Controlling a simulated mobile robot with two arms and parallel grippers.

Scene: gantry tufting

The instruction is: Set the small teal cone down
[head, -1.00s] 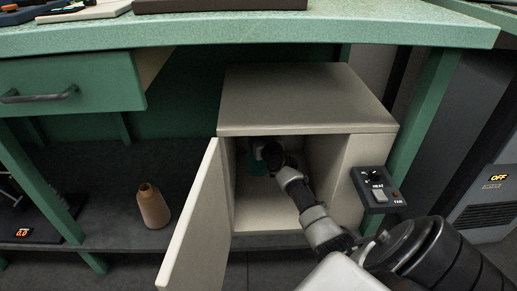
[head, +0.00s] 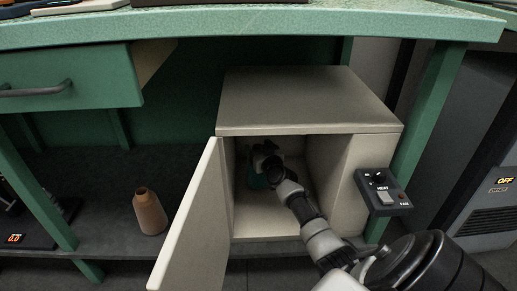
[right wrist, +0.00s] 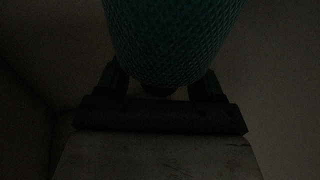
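The small teal cone (head: 257,181) is inside the beige cabinet (head: 310,100), partly hidden behind my right arm and deep in shadow. Its meshed teal surface fills the upper middle of the right wrist view (right wrist: 172,38). My right gripper (head: 262,160) reaches through the cabinet's open front. In the right wrist view its dark fingers stand on either side of the cone and seem to press on it. I cannot tell whether the cone's base touches the cabinet floor (head: 275,220). My left gripper is not in view.
The cabinet door (head: 190,225) stands open to the left. A control box (head: 381,191) with HEAT and FAN labels is on the cabinet's right side. A brown cone (head: 149,211) stands on the dark shelf. The green bench (head: 250,32) overhangs the cabinet.

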